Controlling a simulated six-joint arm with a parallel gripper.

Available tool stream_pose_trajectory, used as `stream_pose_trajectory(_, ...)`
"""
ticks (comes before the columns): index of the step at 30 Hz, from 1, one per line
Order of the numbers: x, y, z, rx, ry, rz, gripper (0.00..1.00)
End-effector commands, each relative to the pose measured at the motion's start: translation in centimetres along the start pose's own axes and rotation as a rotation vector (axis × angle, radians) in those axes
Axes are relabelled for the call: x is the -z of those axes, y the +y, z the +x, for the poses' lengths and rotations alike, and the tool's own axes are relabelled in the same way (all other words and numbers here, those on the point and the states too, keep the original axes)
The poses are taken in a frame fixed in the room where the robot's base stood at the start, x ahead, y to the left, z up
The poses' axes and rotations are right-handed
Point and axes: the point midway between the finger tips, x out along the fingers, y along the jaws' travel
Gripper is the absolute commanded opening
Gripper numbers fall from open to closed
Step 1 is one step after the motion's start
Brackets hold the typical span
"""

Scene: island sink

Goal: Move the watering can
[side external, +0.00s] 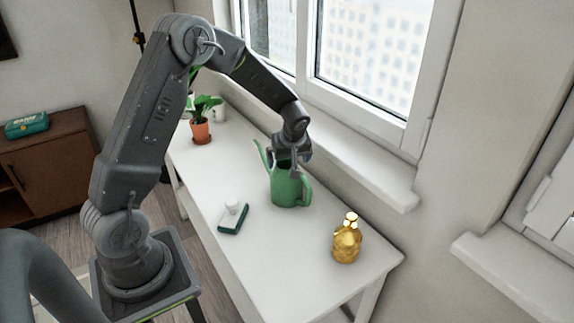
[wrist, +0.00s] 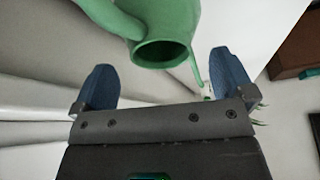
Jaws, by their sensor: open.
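The green watering can (side external: 285,188) stands upright on the white table (side external: 213,187), its spout toward the upper left and its handle on the right side. My gripper (side external: 292,160) is over the can's top in the side external view. In the wrist view the can (wrist: 165,28) shows its round dark opening, with the handle at the upper left and the thin spout at the right. My gripper's two blue fingertips (wrist: 166,82) are spread apart with nothing between them. Whether a finger touches the can cannot be told.
A gold bottle (side external: 347,243) stands at the table's near right end. A small green-and-white brush-like item (side external: 233,218) lies left of the can. A potted plant (side external: 201,130) stands at the far end. The window sill (side external: 360,172) runs close behind the can.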

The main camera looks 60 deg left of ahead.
Motion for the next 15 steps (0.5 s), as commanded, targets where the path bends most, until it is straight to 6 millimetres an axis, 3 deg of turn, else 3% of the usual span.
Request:
stream_pose_trajectory(6,0.0,0.1,-5.2,-0.005,0.002,0.0,1.0)
stream_pose_trajectory(15,0.0,0.0,-9.1,-0.002,0.0,0.0,1.0)
